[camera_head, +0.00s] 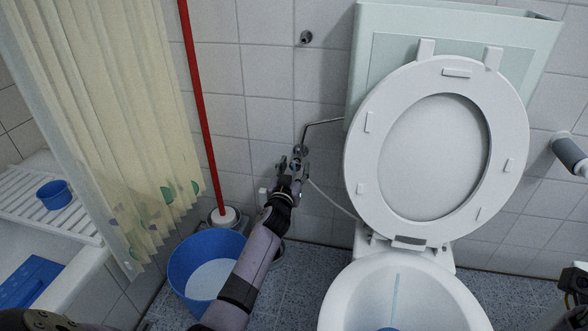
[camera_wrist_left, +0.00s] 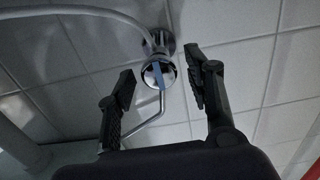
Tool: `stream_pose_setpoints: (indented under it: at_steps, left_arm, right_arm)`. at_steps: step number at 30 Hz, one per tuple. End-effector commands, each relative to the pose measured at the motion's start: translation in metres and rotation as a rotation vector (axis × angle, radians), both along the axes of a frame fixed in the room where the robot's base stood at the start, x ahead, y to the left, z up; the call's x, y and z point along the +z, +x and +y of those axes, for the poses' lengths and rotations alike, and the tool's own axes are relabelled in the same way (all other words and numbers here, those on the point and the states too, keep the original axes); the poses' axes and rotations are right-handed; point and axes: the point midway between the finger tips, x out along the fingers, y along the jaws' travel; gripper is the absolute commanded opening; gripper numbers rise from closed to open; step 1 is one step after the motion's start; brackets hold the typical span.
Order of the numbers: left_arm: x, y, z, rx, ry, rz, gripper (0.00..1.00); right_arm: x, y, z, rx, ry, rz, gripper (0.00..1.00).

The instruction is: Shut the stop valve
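The stop valve (camera_head: 297,162) is a small chrome fitting on the tiled wall, left of the toilet, with a thin pipe running up toward the tank. In the left wrist view the valve's round chrome knob (camera_wrist_left: 158,73) carries a blue stripe. My left gripper (camera_head: 291,172) is at the valve and partly covers it in the head view. In the left wrist view its two dark fingers (camera_wrist_left: 160,88) are apart, one on either side of the knob, with gaps showing on both sides. My right gripper (camera_head: 575,285) shows only in part at the right edge.
The toilet with its raised seat (camera_head: 362,210) stands to the right. A blue bucket (camera_head: 185,262) is on the floor beside my left arm. A red pole (camera_head: 200,100) leans on the wall, and a cream curtain (camera_head: 100,110) hangs at left.

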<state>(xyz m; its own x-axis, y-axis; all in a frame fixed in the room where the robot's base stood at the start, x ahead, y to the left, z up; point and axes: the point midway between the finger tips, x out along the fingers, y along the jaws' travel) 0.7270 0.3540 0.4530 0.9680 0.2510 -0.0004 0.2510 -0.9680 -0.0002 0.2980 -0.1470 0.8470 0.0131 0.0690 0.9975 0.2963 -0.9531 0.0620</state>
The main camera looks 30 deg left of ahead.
Motion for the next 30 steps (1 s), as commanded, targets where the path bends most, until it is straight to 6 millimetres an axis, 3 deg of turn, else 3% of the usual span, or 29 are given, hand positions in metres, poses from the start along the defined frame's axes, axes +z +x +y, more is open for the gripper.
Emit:
stream_pose_setpoints:
  at_steps: [19,30]
  left_arm:
    - [-0.0002,-0.0004,-0.0001,0.000,0.000,0.000,0.02]
    - [-0.0003,-0.0003,-0.0003,0.000,0.056,0.015,0.01]
  right_arm:
    - [-0.0002,0.0000,0.0001,0.001,0.000,0.000,0.40]
    - [-0.0001,0.0001,0.0000,0.000,0.001,0.001,0.40]
